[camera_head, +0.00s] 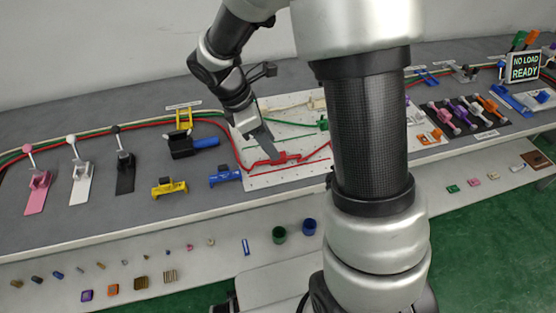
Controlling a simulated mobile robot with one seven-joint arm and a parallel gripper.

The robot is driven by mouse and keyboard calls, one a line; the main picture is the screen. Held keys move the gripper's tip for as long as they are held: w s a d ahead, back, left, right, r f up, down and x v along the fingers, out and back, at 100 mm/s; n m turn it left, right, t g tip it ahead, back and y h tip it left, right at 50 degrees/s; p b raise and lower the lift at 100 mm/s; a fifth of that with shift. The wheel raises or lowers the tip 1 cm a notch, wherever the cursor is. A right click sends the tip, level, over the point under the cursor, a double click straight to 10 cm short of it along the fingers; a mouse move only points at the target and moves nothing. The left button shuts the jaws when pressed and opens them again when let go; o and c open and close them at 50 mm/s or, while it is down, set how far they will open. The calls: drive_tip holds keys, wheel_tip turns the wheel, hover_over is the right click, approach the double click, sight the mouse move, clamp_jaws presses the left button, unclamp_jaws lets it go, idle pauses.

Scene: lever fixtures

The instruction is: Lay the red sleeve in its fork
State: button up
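A red piece (281,158) that looks like the red sleeve sits low on the white board, on the run of a red cable. I cannot tell the sleeve from its red fork at this size, nor whether the sleeve lies in it. My gripper (267,150) reaches down from the upper left, with its grey fingertips at the left end of the red piece. It looks as if they touch it, but the gap between the fingers is not visible. Part of the board's right side is hidden behind my arm.
A green fixture (322,124) on a green cable and a cream one (317,104) stand farther back on the board. A blue bracket (225,177), a yellow bracket (170,188) and a black block (181,146) stand to the left. Small parts line the lower shelf.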

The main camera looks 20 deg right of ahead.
drive_tip(key=b+x, duration=0.1)
drive_tip(key=x, duration=0.4)
drive_tip(key=shift+w+d+f+b, duration=0.1)
drive_tip(key=shift+d+b, duration=0.05)
drive_tip(key=shift+b, duration=0.25)
clamp_jaws()
